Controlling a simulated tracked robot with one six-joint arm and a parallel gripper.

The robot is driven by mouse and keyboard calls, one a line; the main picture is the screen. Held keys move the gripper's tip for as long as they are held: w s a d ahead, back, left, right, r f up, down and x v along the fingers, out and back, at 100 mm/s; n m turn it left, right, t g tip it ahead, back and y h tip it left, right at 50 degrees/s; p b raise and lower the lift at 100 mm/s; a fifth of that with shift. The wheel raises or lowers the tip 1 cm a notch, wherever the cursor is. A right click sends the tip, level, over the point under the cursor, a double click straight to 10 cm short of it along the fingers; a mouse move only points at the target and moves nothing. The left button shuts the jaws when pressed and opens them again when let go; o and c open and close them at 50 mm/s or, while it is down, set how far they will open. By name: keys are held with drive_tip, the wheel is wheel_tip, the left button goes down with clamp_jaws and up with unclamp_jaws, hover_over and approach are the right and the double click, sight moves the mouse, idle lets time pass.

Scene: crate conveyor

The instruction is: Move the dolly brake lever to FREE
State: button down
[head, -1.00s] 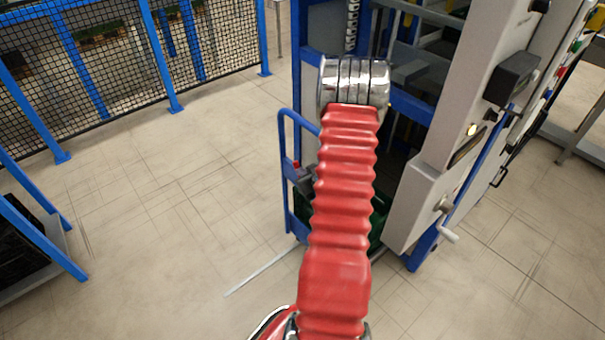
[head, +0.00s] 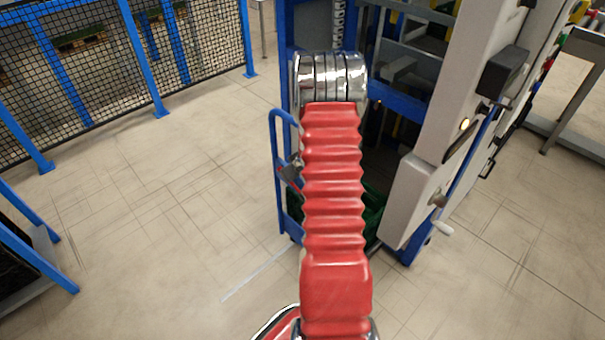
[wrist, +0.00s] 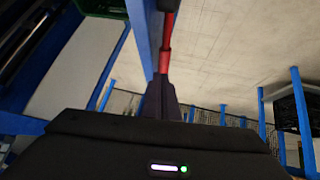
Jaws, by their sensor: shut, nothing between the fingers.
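The blue dolly frame (head: 276,160) stands in the middle of the head view, partly hidden behind my red arm. A small dark and grey part (head: 289,174) shows at its upright; I cannot tell whether it is the lever or my gripper. In the wrist view, a red rod (wrist: 167,42), likely the brake lever, runs beside a blue post (wrist: 141,35). My gripper (wrist: 161,84) is shut and empty, its dark fingers just at the near end of the red rod. I cannot tell whether they touch. No FREE marking is readable.
A green crate (head: 373,208) sits low behind my arm. A blue mesh fence (head: 75,90) runs along the back left. The floor (head: 170,190) on the left is open.

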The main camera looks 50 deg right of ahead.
drive_tip(key=shift+w+a+x, duration=0.15)
drive_tip(key=shift+a+x, duration=0.05)
drive_tip(key=shift+x, duration=0.8)
drive_tip(key=shift+w+a+x, duration=0.15)
drive_tip(key=shift+x, duration=0.85)
drive_tip(key=shift+r, duration=0.1)
drive_tip(key=shift+a+r, duration=0.1)
drive_tip(key=s+a+r, duration=0.2)
drive_tip(key=s+r, duration=0.1)
drive_tip(key=r, duration=0.8)
drive_tip(key=s+a+r, duration=0.3)
drive_tip(key=s+r, duration=0.1)
drive_tip(key=r, duration=0.7)
drive_tip(key=shift+s, duration=0.2)
drive_tip(key=shift+r, duration=0.1)
